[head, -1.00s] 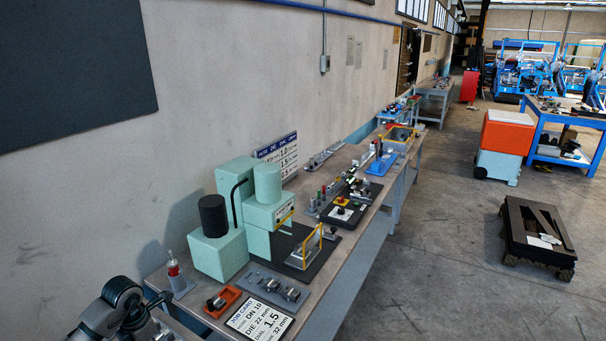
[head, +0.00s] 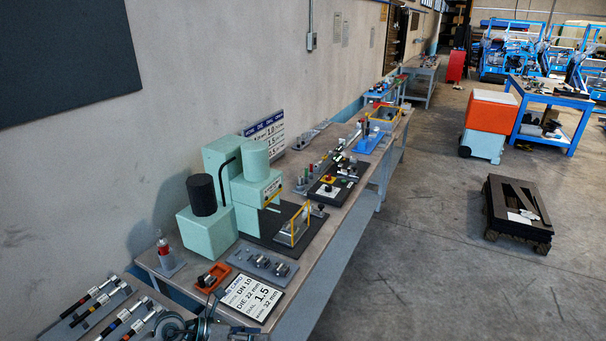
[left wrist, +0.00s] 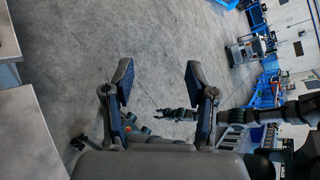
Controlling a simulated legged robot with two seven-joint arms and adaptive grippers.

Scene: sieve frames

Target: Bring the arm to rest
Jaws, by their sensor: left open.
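My left gripper (left wrist: 157,85) shows in the left wrist view with its two fingers spread apart and nothing between them. Beyond the fingers is bare grey floor. In the head view only part of my left arm shows at the bottom edge, low beside the bench; its fingertips are hard to make out there. In the left wrist view a dark gripper (left wrist: 177,114) shows farther off beyond the fingers, with a dark arm to its right. It looks like my right one, but it is too small to tell its jaw state.
The workbench (head: 345,235) runs along the wall with a mint-green machine (head: 258,190), a job card (head: 252,297) and an orange tray (head: 213,277). Tool racks (head: 100,310) lie at the lower left. A black pallet (head: 517,214) stands on open floor at right. Bench edges (left wrist: 25,130) show at left in the wrist view.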

